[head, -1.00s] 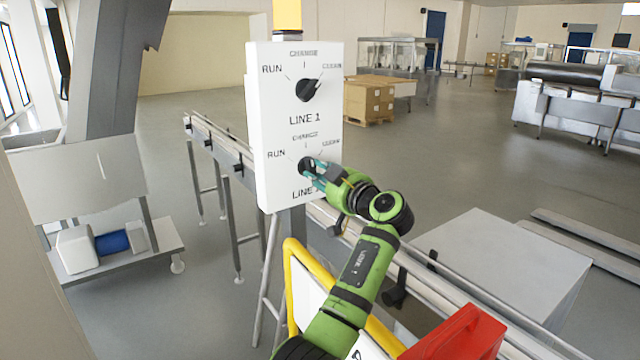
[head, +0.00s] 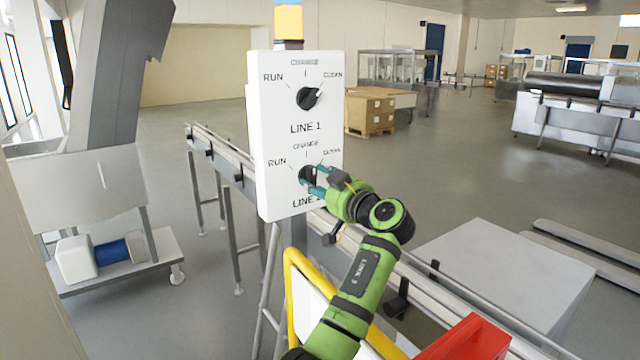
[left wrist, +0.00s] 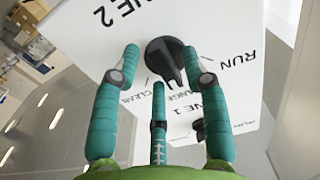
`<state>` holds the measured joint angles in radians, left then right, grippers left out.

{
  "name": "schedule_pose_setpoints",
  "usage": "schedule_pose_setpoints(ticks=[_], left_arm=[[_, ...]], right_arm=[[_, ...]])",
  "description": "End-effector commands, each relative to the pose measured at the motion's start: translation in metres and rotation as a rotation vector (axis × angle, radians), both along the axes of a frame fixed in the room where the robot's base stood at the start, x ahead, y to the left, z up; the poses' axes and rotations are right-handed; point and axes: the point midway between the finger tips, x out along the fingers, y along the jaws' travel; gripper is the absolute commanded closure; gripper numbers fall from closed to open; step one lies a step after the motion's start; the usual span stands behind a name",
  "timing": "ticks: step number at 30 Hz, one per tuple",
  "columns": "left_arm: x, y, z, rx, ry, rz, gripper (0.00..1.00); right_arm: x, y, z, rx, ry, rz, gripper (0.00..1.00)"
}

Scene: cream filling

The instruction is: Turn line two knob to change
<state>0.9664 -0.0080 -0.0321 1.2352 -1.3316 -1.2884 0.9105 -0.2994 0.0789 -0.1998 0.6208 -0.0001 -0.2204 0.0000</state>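The white control panel (head: 266,120) stands upright on a post in the head view. Its lower black line two knob (head: 307,173) is partly hidden by my left gripper (head: 318,182). In the left wrist view the line two knob (left wrist: 168,58) lies between the teal fingertips of my left gripper (left wrist: 160,58). The fingers are spread, with a gap on the left; the right fingertip is close to the knob, contact unclear. The knob's pointer appears directed towards the CHANGE mark. The line one knob (head: 309,98) points towards CLEAN. My right gripper is not in view.
A conveyor (head: 225,150) runs behind the panel. A yellow rail (head: 288,290) and a red box (head: 466,340) lie near my arm. Pallet boxes (head: 370,112) stand farther back. The floor behind the panel is mostly open.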

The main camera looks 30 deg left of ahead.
Motion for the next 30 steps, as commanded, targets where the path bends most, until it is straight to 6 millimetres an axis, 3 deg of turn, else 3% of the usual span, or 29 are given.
schedule_pose_setpoints(ticks=[10,21,30], left_arm=[[-0.001,-0.004,-0.001,-0.001,0.000,-0.001,0.51],[-0.022,-0.056,-0.001,-0.001,-0.001,-0.003,0.51],[-0.029,-0.069,0.000,0.000,-0.001,0.000,0.51]], right_arm=[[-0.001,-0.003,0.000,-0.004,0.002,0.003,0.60],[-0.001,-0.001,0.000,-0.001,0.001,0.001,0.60],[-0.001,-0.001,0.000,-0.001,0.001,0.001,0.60]])
